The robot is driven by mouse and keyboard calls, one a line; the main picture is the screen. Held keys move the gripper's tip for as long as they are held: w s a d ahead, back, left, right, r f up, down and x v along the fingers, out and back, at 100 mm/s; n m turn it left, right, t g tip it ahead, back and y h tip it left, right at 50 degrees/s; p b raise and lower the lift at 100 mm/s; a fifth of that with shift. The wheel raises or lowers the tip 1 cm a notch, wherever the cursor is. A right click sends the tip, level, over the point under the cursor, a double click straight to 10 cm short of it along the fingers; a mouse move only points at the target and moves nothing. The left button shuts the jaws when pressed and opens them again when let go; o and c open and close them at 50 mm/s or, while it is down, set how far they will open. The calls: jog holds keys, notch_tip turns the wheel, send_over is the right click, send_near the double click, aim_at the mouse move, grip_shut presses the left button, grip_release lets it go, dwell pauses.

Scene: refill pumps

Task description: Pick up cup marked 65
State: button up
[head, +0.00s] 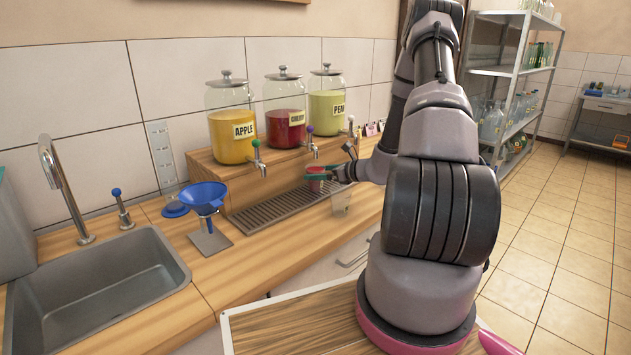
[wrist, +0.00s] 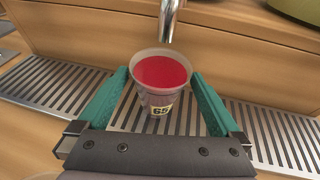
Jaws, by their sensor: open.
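The cup marked 65 (wrist: 160,99) stands upright on the metal drip grate and holds red liquid. Its yellow label with 65 faces my gripper. In the head view the cup (head: 316,175) is small and partly hidden by my gripper. My gripper (wrist: 163,92) is open, with one green finger on each side of the cup. A narrow gap seems to show between the cup and the fingers. In the head view my gripper (head: 318,180) reaches over the grate from the right.
A metal spout (wrist: 168,20) hangs just behind the cup. The drip grate (head: 270,212) runs along the wooden dispenser base. Jars marked APPLE (head: 232,130), CHERRY (head: 284,118) and PEAR (head: 326,110) stand above. Another clear cup (head: 341,203) stands near the gripper. A blue funnel (head: 204,196) and sink (head: 100,285) are left.

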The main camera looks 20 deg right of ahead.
jog(key=shift+x, duration=0.85)
jog(key=c, duration=1.5)
jog(key=shift+r, duration=0.1)
